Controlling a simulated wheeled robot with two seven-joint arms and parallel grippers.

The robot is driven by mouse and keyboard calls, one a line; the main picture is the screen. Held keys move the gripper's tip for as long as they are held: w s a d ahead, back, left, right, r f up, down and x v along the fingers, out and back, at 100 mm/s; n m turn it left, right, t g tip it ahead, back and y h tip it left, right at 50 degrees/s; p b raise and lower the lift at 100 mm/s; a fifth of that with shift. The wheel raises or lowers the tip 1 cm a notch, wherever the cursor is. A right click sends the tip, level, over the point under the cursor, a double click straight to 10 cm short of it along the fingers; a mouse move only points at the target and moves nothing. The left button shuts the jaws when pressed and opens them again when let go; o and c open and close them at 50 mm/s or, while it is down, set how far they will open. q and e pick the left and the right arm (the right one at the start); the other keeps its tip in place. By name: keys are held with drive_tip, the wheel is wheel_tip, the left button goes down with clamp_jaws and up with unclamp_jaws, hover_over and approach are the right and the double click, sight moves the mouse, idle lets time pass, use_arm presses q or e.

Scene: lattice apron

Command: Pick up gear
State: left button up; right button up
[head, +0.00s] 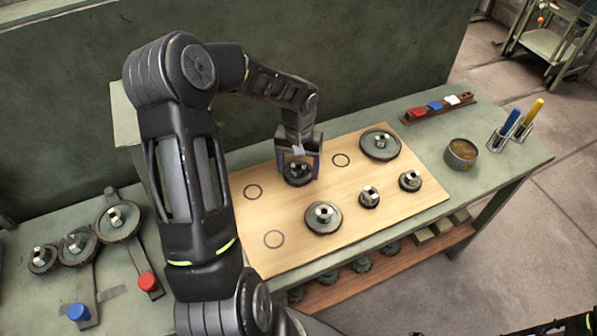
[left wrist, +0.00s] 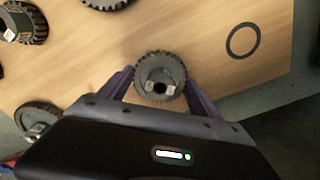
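My left gripper (head: 298,177) points down over the wooden board. Its purple fingers stand on either side of a small dark gear (head: 297,173). In the left wrist view this toothed gear (left wrist: 160,88) with a round hub and dark centre hole sits between the fingertips (left wrist: 160,78). The finger edges come up close to the teeth on both sides; I cannot tell whether they press on it. The gear appears at or near board level, and what lies under it is hidden. My right gripper is not in view.
The board (head: 420,205) carries a large gear (head: 380,144), a medium gear (head: 323,217), small gears (head: 369,197) (head: 410,180) and several printed circles. More gears (head: 117,220) lie at left. A round tin (head: 461,154) and pen holders (head: 500,139) stand at right.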

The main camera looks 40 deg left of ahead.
use_arm(q)
clamp_jaws()
idle(0.6)
drive_tip(key=shift+r, duration=0.15)
wheel_tip(320, 180, up, 10)
drive_tip(key=b, duration=0.1)
idle(0.4)
idle(0.4)
